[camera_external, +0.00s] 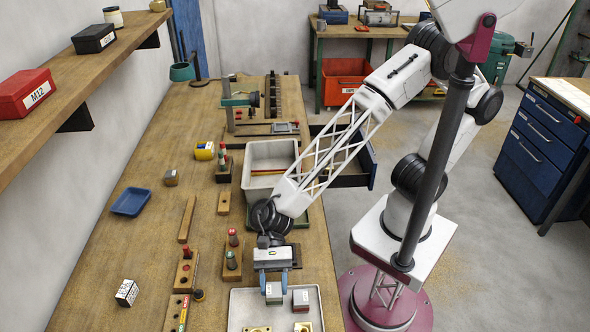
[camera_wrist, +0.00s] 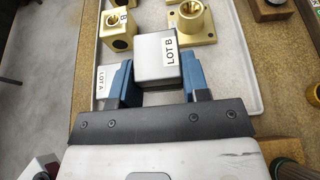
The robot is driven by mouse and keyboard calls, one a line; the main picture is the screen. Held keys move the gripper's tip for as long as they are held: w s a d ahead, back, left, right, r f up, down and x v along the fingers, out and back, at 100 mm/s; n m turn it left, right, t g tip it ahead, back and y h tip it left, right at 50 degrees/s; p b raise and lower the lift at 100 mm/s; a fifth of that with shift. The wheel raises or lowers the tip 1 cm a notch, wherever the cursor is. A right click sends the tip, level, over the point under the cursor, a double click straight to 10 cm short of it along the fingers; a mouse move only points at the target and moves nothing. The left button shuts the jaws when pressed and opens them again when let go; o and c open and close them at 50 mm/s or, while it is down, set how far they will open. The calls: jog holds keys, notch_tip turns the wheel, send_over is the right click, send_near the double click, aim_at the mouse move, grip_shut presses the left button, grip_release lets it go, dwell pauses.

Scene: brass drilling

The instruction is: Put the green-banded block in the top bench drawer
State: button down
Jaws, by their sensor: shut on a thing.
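My gripper (camera_external: 273,281) points down over the light tray (camera_external: 238,312) at the bench's near end, its blue fingers shut on a grey block (camera_external: 273,294). This block looks greenish in the external view and shows a "LOT B" label in the wrist view (camera_wrist: 158,60). I cannot tell whether it still touches the tray floor. A blue bench drawer (camera_external: 372,167) stands open at the bench's right side, partly hidden by my arm.
Brass parts (camera_wrist: 190,20) lie in the tray near the block. A grey bin (camera_external: 270,153) stands farther up the bench. Wooden holders with upright pieces (camera_external: 232,258) stand left of my gripper. A blue dish (camera_external: 131,202) lies farther left.

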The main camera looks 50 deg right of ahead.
aim_at(274, 289)
jog(key=shift+f, duration=1.95)
jog(key=shift+f, duration=0.1)
jog(key=c, duration=0.9)
grip_release()
jog(key=shift+w+d+r, duration=0.35)
jog(key=shift+w+d, duration=0.1)
jog(key=shift+v, duration=5.3)
jog(key=shift+f, duration=0.1)
